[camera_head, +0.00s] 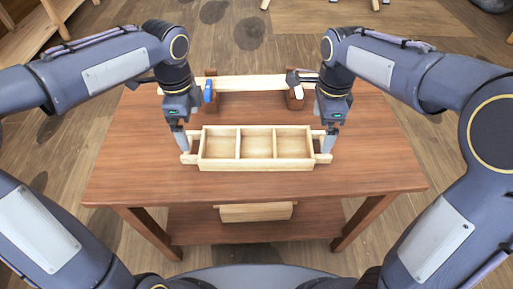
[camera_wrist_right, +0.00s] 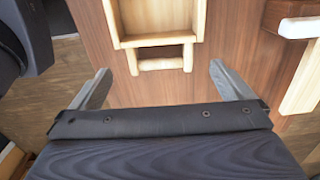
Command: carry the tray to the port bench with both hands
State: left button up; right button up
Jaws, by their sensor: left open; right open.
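The tray (camera_head: 256,165) is pale wood with three empty compartments and a bar handle at each end. It sits on the reddish-brown table (camera_head: 130,165). My left gripper (camera_head: 183,147) is open at the tray's left handle. My right gripper (camera_head: 328,143) is open at the right handle (camera_head: 325,158). In the right wrist view, the open fingers (camera_wrist_right: 160,85) stand wide on either side of the tray's handle (camera_wrist_right: 161,64), with gaps to it. Contact at the left handle cannot be made out. Which bench is the port bench cannot be told.
Behind the tray, a pale plank (camera_head: 250,83) rests on dark wooden supports, with a blue item (camera_head: 208,92) and a white item near its ends. A wooden box (camera_head: 255,212) is on the lower shelf. A wooden bench (camera_head: 35,28) stands at the upper left.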

pick_arm(q)
notch_tip(320, 180, down, 8)
jog(key=shift+r, duration=0.15)
pick_arm(e)
notch_tip(320, 180, down, 8)
jog(key=shift+r, duration=0.15)
pick_arm(q)
jog(key=c, duration=1.1)
pick_arm(e)
jog(key=c, duration=1.1)
